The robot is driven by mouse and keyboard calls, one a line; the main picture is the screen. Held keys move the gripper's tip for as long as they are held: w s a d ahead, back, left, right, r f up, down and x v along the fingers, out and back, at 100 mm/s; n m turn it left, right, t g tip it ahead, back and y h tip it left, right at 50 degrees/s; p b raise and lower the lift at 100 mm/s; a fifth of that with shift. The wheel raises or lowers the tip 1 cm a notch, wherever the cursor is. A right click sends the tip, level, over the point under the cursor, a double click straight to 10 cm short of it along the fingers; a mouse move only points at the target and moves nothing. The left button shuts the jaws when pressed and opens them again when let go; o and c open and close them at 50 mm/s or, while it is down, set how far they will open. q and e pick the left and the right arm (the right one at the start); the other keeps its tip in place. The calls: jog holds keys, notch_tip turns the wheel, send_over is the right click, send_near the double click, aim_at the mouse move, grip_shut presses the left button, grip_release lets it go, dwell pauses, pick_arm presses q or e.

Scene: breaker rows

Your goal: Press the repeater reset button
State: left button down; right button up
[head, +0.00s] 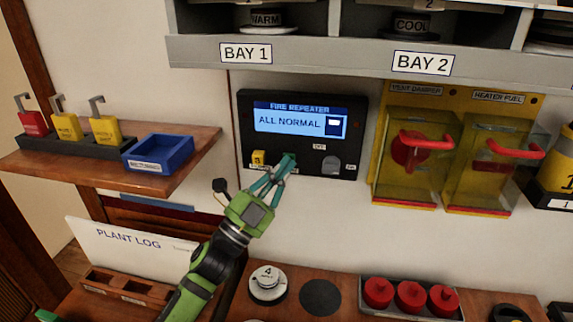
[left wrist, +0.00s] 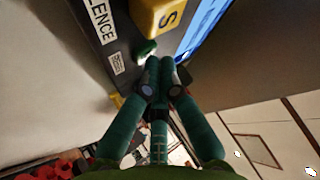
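The fire repeater panel (head: 352,150) is a dark box on the wall with a lit blue screen (head: 290,122) reading ALL NORMAL. Below the screen, a green button (head: 289,157) sits between a yellow button (head: 258,158) and a grey one (head: 331,165). My left gripper (head: 281,167) is at the panel, fingers together and empty, in front of the green button. In the left wrist view, the fingertips (left wrist: 160,76) are just below the green button (left wrist: 145,48), beside the yellow one (left wrist: 165,16). I cannot tell whether they touch it. My right gripper is not in view.
Clear covers with red handles (head: 427,140) stand right of the panel. A wooden shelf (head: 190,160) with padlocks and a blue tray (head: 160,153) is at left. Below are a white knob (head: 267,283) and red knobs (head: 411,296). A grey ledge (head: 320,53) overhangs the panel.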

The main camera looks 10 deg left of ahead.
pick_arm(q)
jog(key=shift+s, duration=0.1)
dwell(0.3)
jog(key=shift+s, duration=0.25)
jog(key=s+p, duration=0.1)
jog(key=s, duration=0.5)
jog(key=shift+p, duration=0.3)
jog(key=shift+f, duration=0.1)
dwell(0.5)
